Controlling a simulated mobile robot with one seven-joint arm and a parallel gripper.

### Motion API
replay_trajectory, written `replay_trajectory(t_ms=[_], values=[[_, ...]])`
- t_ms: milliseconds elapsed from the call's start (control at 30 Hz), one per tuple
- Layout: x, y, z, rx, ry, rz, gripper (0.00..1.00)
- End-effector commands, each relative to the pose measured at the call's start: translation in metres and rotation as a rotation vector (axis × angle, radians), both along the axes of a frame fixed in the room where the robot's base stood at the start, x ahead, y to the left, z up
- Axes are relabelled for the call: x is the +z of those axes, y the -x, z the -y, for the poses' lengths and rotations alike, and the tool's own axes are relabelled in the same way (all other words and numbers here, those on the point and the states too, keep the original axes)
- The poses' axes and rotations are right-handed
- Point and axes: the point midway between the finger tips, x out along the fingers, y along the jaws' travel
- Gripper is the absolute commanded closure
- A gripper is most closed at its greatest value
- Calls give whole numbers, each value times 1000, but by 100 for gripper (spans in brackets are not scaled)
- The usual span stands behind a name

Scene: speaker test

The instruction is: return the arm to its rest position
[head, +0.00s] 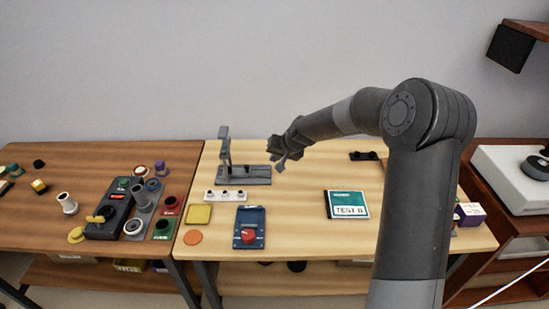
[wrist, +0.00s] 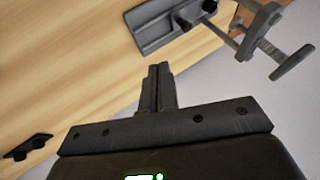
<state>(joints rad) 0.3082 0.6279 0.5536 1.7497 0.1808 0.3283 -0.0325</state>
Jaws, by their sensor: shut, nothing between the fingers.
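My arm rises at the right of the head view and bends left over the light wooden table (head: 300,225). My gripper (head: 281,165) is above the back of that table, just right of a grey stand (head: 243,181) with an upright post. In the wrist view my gripper (wrist: 159,72) shows its fingers together, with nothing between them. The stand's base (wrist: 165,22) is beyond the fingertips there, and its post and arm (wrist: 268,35) are at the upper right. I cannot tell the exact height of the gripper above the table.
A teal and white box (head: 346,204), a blue panel with a red knob (head: 249,228) and a white strip with knobs (head: 226,195) lie on the table. A black part (head: 363,156) is at the back. A darker table (head: 40,220) at left is crowded. A shelf (head: 525,30) hangs upper right.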

Motion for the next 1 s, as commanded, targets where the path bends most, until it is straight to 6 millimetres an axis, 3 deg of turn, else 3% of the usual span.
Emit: replay_trajectory(t_ms=[233,367,567,1000], values=[[1,1,0,2,3,1,100],[14,11,3,14,34,6,100],[57,53,17,47,144,13,100],[146,173,62,50,352,20,100]])
